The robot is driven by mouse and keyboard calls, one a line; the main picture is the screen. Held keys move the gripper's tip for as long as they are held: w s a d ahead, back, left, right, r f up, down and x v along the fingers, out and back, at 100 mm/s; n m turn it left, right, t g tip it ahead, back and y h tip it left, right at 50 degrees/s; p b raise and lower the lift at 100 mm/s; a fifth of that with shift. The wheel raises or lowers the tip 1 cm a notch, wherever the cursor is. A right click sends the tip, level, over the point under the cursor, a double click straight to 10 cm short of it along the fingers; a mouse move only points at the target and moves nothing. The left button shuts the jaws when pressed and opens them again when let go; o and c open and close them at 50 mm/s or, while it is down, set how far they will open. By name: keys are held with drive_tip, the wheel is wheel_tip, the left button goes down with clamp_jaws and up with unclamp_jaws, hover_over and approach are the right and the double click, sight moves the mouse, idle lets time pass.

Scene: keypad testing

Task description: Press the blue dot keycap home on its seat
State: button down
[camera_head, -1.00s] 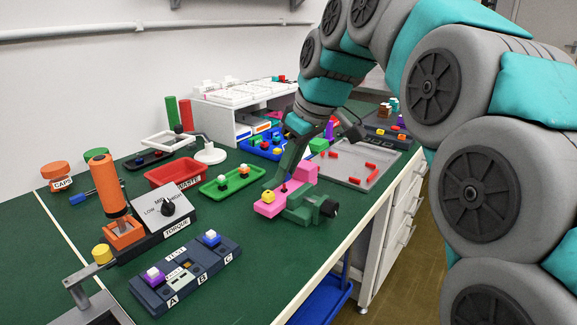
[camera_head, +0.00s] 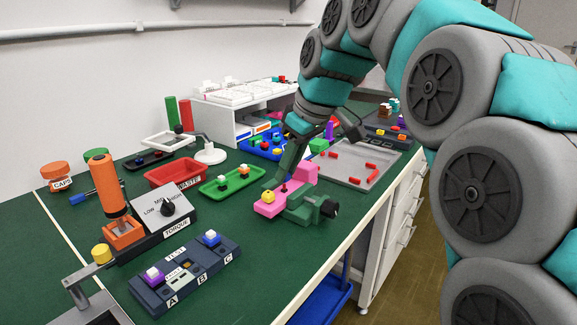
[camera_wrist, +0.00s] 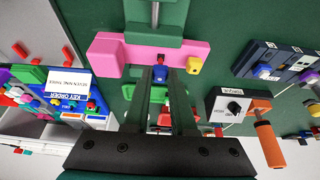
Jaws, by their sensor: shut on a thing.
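My gripper (camera_wrist: 160,84) points at a pink fixture (camera_wrist: 120,52) clamped in a green vise (camera_wrist: 155,12). Its fingers are shut on a small blue piece, apparently the blue dot keycap (camera_wrist: 160,73), right beside the pink fixture. The fingers hide much of it, and I cannot tell whether it is fully down on a seat. In the head view, my gripper (camera_head: 276,180) is down at the pink fixture (camera_head: 268,208) and the vise (camera_head: 310,207). A yellow-orange piece (camera_wrist: 194,65) sits on one end of the fixture.
A dark blue tester (camera_head: 195,280) with slots marked A, B and C stands at the front left. The torque unit (camera_head: 160,212), a red waste tray (camera_head: 172,172) and a green tray (camera_head: 228,187) are nearby. Green mat is bare in front.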

drive_tip(key=shift+f+b, duration=0.5)
drive_tip(key=shift+f, duration=0.45)
drive_tip(key=c, duration=0.7)
unclamp_jaws()
drive_tip(key=shift+o, duration=0.2)
drive_tip(key=v, duration=0.6)
drive_tip(key=shift+d+r, duration=0.15)
drive_tip(key=shift+r, duration=0.2)
drive_tip(key=shift+s+d+r, duration=0.15)
drive_tip(key=shift+s+r, duration=0.1)
drive_tip(key=shift+r, duration=0.2)
